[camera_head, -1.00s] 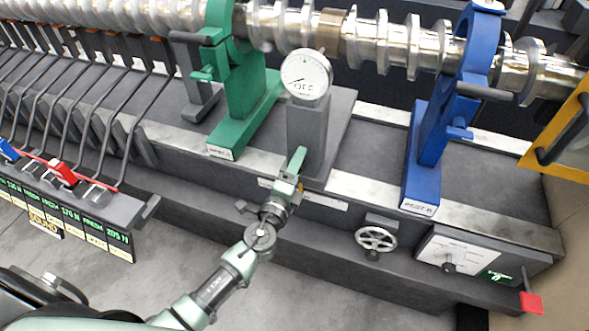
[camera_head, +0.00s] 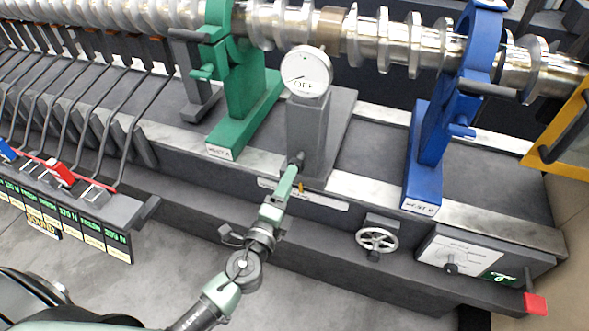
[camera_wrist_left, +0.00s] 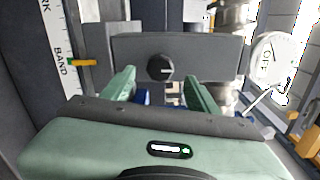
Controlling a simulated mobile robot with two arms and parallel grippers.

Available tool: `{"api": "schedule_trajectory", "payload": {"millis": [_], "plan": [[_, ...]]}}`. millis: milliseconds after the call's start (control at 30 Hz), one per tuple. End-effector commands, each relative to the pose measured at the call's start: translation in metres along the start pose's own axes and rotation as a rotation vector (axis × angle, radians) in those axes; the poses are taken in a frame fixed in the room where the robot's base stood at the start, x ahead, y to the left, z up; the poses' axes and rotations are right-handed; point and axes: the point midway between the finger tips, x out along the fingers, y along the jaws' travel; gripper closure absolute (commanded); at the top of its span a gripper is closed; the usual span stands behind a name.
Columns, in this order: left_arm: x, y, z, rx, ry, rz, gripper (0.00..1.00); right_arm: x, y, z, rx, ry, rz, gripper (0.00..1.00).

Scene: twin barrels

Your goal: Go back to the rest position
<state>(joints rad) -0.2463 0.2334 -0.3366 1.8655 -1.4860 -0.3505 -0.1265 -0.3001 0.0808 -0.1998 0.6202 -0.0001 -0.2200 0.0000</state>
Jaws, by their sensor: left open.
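My left gripper (camera_head: 295,162) is open, with its arm coming up from the bottom left. Its tips overlap the lower front of the grey gauge post (camera_head: 310,130) in the head view. In the left wrist view the two green fingers (camera_wrist_left: 160,88) are spread apart with nothing held between them. A dark block with a round black knob (camera_wrist_left: 160,68) lies beyond them, and I cannot tell any contact. The white dial gauge (camera_head: 306,72) tops the post and shows at the right in the wrist view (camera_wrist_left: 278,58). My right gripper is in neither view.
A green rest (camera_head: 240,100) and a blue rest (camera_head: 430,140) stand either side of the post, under a shiny camshaft (camera_head: 400,45). A handwheel (camera_head: 376,240) and a white dial panel (camera_head: 465,252) are on the bench front. Bare floor (camera_head: 330,295) lies in front.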

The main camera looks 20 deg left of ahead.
Motion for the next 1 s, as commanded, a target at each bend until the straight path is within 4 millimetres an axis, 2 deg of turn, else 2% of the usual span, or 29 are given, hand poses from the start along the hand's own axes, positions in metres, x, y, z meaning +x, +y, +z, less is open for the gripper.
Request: {"api": "schedule_trajectory", "payload": {"millis": [333,400,467,567,667,700,767,800,867,900,967,1000], "plan": [[0.000,0.001,0.000,-0.001,0.000,0.003,0.41,0.000,0.000,0.000,0.000,0.000,0.000,0.41],[0.000,0.010,0.000,-0.013,0.001,0.022,0.41,0.000,0.000,0.000,0.000,0.000,0.000,0.41],[-0.001,0.029,-0.001,-0.040,0.001,0.061,0.41,0.000,0.000,0.000,0.000,0.000,0.000,0.41],[-0.008,0.082,-0.003,-0.123,-0.003,0.178,0.41,0.000,0.000,0.000,0.000,0.000,0.000,0.41],[-0.026,0.154,-0.005,-0.244,-0.024,0.338,0.41,0.001,0.000,0.000,0.000,0.000,0.000,0.41],[-0.036,0.183,-0.007,-0.297,-0.038,0.405,0.41,0.001,0.000,0.000,0.000,0.000,0.000,0.41],[-0.056,0.226,-0.008,-0.378,-0.067,0.504,0.41,0.001,0.000,0.000,0.000,0.000,0.000,0.41],[-0.070,0.253,-0.009,-0.434,-0.089,0.567,0.41,0.001,0.000,0.000,0.000,0.000,0.000,0.41],[-0.095,0.292,-0.012,-0.516,-0.130,0.662,0.41,0.001,0.000,0.000,0.000,0.000,0.000,0.41],[-0.113,0.317,-0.013,-0.571,-0.162,0.723,0.41,0.001,0.000,0.000,0.000,0.000,-0.001,0.41],[-0.144,0.352,-0.015,-0.654,-0.216,0.813,0.41,0.001,-0.001,0.000,0.000,0.000,-0.001,0.41],[-0.166,0.373,-0.018,-0.710,-0.258,0.872,0.41,0.002,-0.001,0.000,0.000,0.000,-0.001,0.41]]}}
